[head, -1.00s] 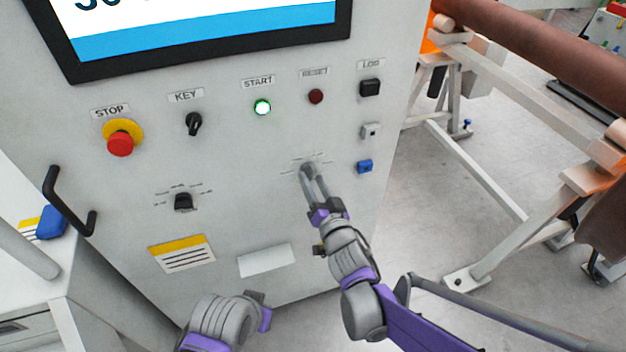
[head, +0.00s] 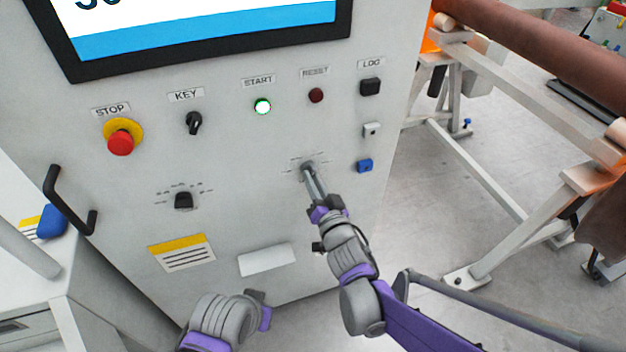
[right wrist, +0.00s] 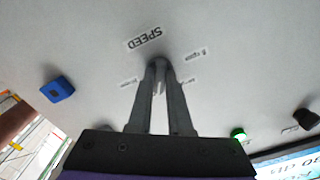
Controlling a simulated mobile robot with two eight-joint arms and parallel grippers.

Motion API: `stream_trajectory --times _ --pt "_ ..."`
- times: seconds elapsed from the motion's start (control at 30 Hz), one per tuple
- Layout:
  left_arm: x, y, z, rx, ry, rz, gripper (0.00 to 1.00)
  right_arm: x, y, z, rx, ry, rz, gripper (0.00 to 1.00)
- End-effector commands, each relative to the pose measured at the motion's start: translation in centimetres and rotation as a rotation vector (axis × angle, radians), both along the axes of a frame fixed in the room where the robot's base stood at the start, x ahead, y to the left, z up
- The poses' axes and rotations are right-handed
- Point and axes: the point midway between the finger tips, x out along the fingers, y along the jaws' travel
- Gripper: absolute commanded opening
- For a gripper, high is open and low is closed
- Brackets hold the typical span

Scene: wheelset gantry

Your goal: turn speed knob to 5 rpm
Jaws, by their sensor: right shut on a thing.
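My right gripper (head: 308,170) is shut on the speed knob at the lower right of the grey cabinet front. The fingers hide nearly all of the knob, so its pointer cannot be read. In the right wrist view the two fingers (right wrist: 160,66) meet the panel just below the upside-down SPEED label (right wrist: 144,38). Small scale marks (right wrist: 188,54) lie around the fingertips, too blurred to read. My left gripper (head: 262,306) hangs low at the bottom of the head view, away from the panel; its jaws cannot be made out.
A second black knob (head: 184,201) sits left on the panel. Above are the red stop button (head: 121,143), key switch (head: 194,123), lit green start button (head: 262,107) and reset button (head: 316,96). A blue part (head: 365,166) sits close right of my right gripper.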

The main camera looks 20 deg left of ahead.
Motion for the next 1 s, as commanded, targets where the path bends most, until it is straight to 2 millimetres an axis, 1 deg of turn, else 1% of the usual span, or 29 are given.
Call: stream_trajectory --times 0.17,0.37,0.7,1.0 --pt "0.00 0.00 -0.13 0.000 0.000 0.000 0.00 0.00 -0.02 -0.03 -0.034 -0.023 0.000 0.00" --pt "-0.02 0.00 -0.45 0.000 0.001 0.000 0.00 0.00 -0.05 -0.08 -0.129 -0.087 0.000 0.00" --pt "-0.04 0.00 -0.86 0.000 0.003 0.000 0.00 0.04 -0.08 -0.06 -0.386 -0.260 -0.001 0.00" --pt "-0.03 0.00 -0.80 0.000 0.003 0.000 0.00 0.08 -0.14 -0.01 -0.622 -0.420 0.000 0.00"
